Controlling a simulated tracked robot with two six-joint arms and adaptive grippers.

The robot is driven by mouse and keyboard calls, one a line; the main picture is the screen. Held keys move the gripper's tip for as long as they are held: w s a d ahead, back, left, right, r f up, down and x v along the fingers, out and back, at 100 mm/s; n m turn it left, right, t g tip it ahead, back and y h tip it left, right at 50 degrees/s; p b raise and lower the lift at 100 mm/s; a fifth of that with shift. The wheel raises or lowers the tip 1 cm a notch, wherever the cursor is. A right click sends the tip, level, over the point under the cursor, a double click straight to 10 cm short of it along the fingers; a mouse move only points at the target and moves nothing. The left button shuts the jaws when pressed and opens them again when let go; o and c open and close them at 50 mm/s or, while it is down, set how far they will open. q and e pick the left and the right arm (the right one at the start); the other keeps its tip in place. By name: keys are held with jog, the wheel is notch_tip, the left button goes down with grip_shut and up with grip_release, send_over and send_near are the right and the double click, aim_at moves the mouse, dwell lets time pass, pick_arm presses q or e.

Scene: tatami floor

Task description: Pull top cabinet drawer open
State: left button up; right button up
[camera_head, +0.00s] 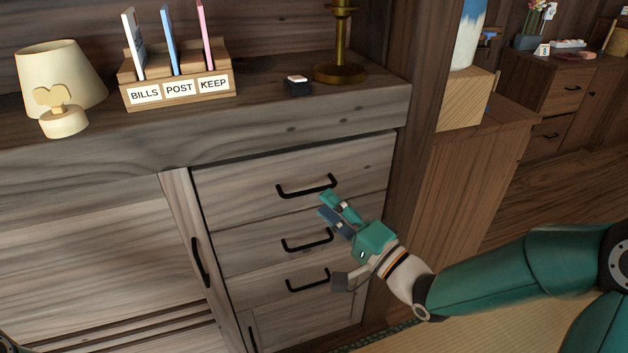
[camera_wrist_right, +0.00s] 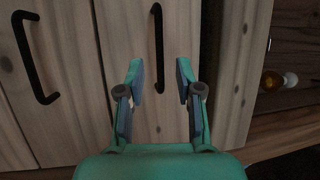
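The wooden cabinet's top drawer (camera_head: 240,185) is shut, its front looking flush with the drawers below. Its black bar handle (camera_head: 307,187) is clear in the head view. My right gripper (camera_head: 327,207) is just below and in front of the handle's right end, fingers pointing at the cabinet. In the right wrist view the open fingers (camera_wrist_right: 160,82) stand either side of a black handle (camera_wrist_right: 157,45), which appears ahead of the tips; contact is not visible. A second handle (camera_wrist_right: 35,60) lies to the left. My left gripper is not in view.
Below are the middle handle (camera_head: 307,240) and lower handle (camera_head: 308,281). The cabinet top (camera_head: 270,120) overhangs the drawers and bears a lamp (camera_head: 62,90), a letter holder (camera_head: 178,90), a small black box (camera_head: 298,86) and a brass stand (camera_head: 341,70). A wooden post stands right.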

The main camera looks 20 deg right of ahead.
aim_at(311, 192)
jog(key=x, duration=0.5)
jog(key=shift+w+a, duration=0.1)
jog(key=shift+w, duration=0.2)
jog(key=shift+f, duration=0.1)
grip_shut()
